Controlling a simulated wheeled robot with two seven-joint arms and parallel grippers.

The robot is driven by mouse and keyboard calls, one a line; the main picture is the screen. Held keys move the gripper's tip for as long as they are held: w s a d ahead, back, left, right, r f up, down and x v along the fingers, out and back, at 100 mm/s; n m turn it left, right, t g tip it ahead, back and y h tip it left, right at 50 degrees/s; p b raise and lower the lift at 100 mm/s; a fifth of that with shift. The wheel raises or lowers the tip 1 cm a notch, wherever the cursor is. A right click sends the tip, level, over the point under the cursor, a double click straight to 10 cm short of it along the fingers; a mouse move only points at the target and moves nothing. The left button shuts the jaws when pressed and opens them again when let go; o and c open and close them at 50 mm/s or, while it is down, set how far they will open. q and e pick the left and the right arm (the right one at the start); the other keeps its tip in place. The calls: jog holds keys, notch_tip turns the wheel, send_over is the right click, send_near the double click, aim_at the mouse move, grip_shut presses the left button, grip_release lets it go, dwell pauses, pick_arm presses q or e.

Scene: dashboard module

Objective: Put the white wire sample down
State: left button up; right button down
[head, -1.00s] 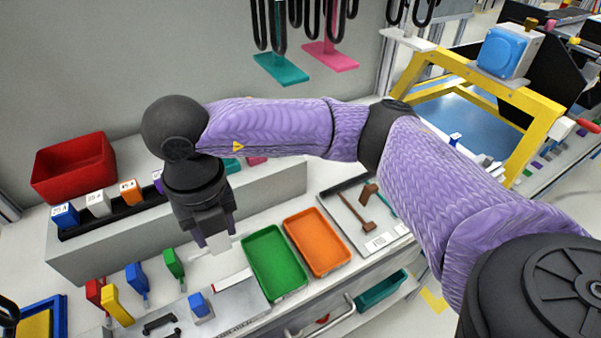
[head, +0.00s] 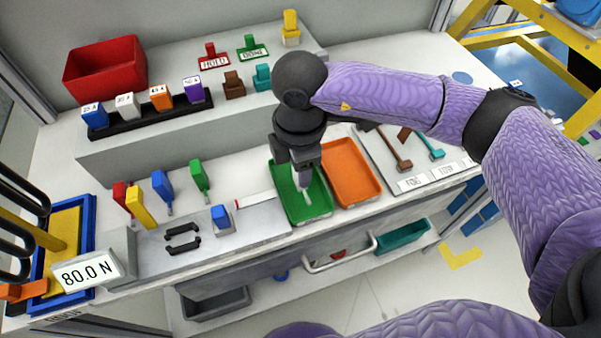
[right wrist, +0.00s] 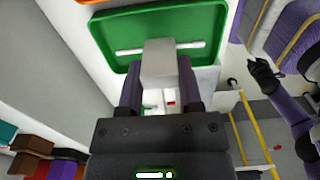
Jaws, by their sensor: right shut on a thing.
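My right gripper (head: 304,180) is over the green tray (head: 318,212), pointing down. It is shut on the white wire sample, whose pale grey-white block (right wrist: 158,62) sits between the fingers in the right wrist view. A thin white rod shows behind the block, across the green tray (right wrist: 120,22). In the head view only a small white part of the sample (head: 307,196) shows below the fingers. I cannot tell whether it touches the tray floor. A dark hand on a purple arm, likely my left gripper (right wrist: 260,70), is small in the right wrist view; its jaws are unclear.
An orange tray (head: 352,172) adjoins the green tray on the right. A grey plate with a blue block (head: 220,218) lies to the left. Red, yellow, blue and green handles (head: 200,177) stand behind it. A raised shelf (head: 140,150) with a labelled block row runs behind.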

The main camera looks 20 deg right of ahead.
jog(key=shift+f, duration=0.85)
jog(key=shift+r, duration=0.2)
jog(key=c, duration=0.7)
grip_release()
jog(key=shift+f, duration=0.2)
jog(key=o, duration=0.4)
pick_arm(q)
jog(key=shift+s+f, duration=0.15)
jog(key=shift+f, duration=0.15)
pick_arm(e)
jog(key=shift+o, duration=0.2)
pick_arm(q)
jog(key=shift+d, duration=0.1)
pick_arm(e)
jog(key=shift+r, duration=0.1)
notch_tip(320, 180, up, 12)
jog(key=p, duration=0.4)
jog(key=shift+f, duration=0.25)
pick_arm(q)
jog(key=shift+t, duration=0.3)
jog(key=r, duration=0.3)
jog(key=w+r, duration=0.1)
jog(key=shift+w+d+r+p, duration=0.1)
jog(key=shift+d+r+p, duration=0.1)
jog(key=shift+d+p, duration=0.15)
pick_arm(e)
jog(key=shift+r, duration=0.35)
